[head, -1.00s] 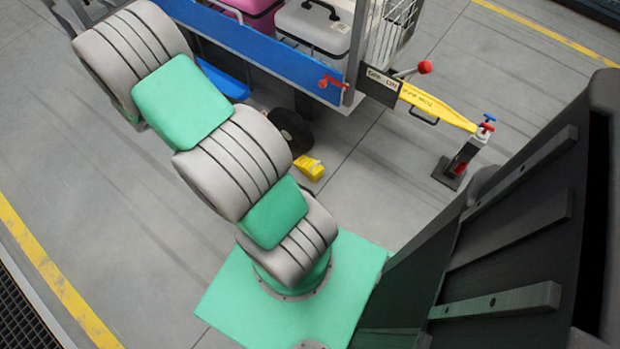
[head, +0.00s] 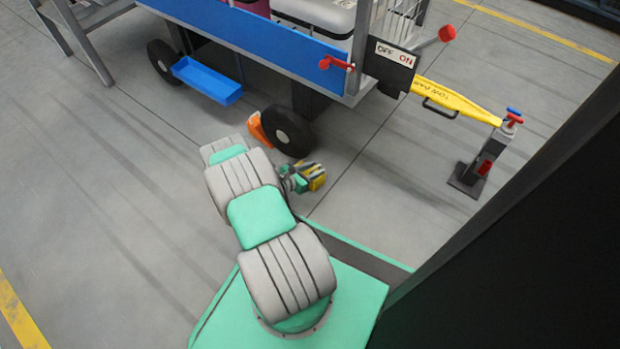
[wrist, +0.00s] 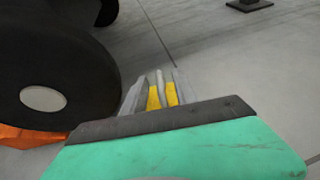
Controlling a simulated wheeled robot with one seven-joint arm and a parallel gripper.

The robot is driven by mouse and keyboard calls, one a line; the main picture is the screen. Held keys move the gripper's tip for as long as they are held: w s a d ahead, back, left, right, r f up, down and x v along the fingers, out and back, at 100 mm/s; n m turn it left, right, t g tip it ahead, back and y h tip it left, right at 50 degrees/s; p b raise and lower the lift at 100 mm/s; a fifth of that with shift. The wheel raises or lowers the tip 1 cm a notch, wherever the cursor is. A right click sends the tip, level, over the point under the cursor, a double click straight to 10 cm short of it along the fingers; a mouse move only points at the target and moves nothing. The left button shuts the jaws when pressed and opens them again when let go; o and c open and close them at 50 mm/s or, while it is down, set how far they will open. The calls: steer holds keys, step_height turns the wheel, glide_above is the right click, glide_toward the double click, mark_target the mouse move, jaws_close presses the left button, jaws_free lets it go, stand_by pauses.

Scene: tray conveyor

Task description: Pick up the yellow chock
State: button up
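The yellow chock (head: 317,179) lies on the floor just right of the cart's front wheel (head: 288,131). My gripper (head: 309,178) is down low at the chock, and its grey fingers overlap it. In the wrist view, yellow strips of the chock (wrist: 171,94) show between the grey fingers (wrist: 158,88). Most of the chock is hidden by my gripper's fingers and body. Whether the fingers press on it or only stand around it cannot be told. The chock appears to be at floor level.
An orange chock (head: 257,129) sits on the left side of the wheel, close to my arm. The cart's blue side panel (head: 250,42) and blue step (head: 207,80) are above and left. A yellow tow bar (head: 455,101) extends right to a post (head: 480,163). Floor right of the chock is clear.

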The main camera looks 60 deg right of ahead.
steer(key=shift+s+d+f, duration=0.2)
steer(key=shift+d+f, duration=0.05)
steer(key=shift+d, duration=0.25)
steer(key=shift+c, duration=0.3)
jaws_close()
steer(key=shift+r, duration=0.1)
stand_by(0.6)
